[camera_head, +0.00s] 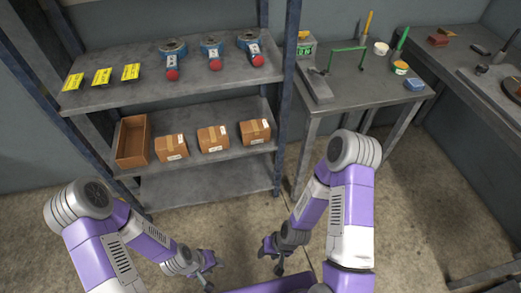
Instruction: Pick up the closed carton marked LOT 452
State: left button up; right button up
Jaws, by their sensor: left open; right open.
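Three closed brown cartons stand in a row on the middle shelf: a left one (171,148), a middle one (213,138) and a right one (255,132). Each has a white label, but the print is too small to read, so I cannot tell which is LOT 452. An open, empty brown box (133,141) stands to their left. My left gripper (207,274) is open and empty, low in front of the shelf. My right gripper (272,262) is open and empty, to its right. Both are apart from the cartons.
The upper shelf (150,88) holds yellow tags (102,77) and several blue-and-red tools (212,52). The bottom shelf (205,184) is bare. A blue rack post (290,50) borders the shelves on the right. A workbench (350,92) with tools stands further right.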

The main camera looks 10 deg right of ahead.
aim_at(253, 131)
jog(key=u, duration=1.5)
jog(key=i, duration=0.9)
jog(key=z, duration=1.6)
